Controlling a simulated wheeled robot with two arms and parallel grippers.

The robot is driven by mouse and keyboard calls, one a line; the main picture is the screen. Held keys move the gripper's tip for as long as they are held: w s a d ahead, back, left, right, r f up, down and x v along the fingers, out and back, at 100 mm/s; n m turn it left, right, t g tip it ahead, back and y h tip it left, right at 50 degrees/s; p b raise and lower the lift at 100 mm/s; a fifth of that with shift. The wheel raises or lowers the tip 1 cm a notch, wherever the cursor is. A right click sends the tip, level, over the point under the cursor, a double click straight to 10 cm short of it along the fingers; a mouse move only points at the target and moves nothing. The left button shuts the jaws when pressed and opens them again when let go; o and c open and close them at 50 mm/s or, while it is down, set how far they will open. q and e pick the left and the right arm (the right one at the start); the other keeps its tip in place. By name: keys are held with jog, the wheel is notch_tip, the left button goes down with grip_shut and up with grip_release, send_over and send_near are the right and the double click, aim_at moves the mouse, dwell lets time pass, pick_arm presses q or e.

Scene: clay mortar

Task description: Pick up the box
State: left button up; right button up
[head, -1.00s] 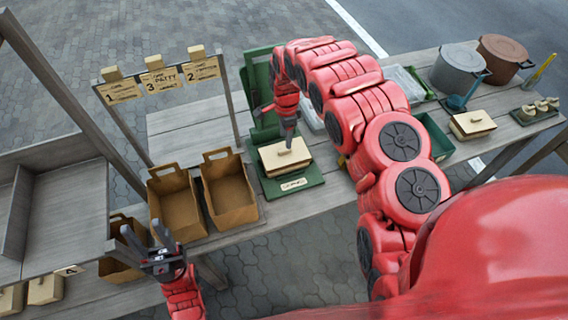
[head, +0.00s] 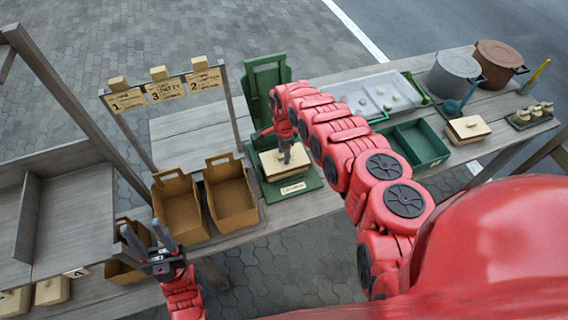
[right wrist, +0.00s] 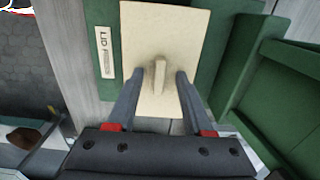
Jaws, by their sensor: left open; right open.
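A cream box-like block with a small raised handle (head: 272,163) lies on a green stand (head: 296,187) in mid-table. In the right wrist view the cream block (right wrist: 190,40) has its upright handle (right wrist: 159,74) between my right fingers, with gaps on both sides. The green stand has a label reading "LID" there. My right gripper (head: 286,156) is open over the block; it also shows in the right wrist view (right wrist: 157,85). My left gripper (head: 152,236) is open and empty, in front of the brown open-topped paper boxes (head: 180,212).
A second brown box (head: 230,200) stands beside the first. A green two-part tray (head: 418,142), another cream block (head: 467,129), a grey pot (head: 454,74) and a brown pot (head: 500,62) are to the right. A sign rack (head: 164,90) rises at the back left.

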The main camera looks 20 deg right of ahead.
jog(key=shift+c, duration=0.3)
grip_shut()
dwell(1.2)
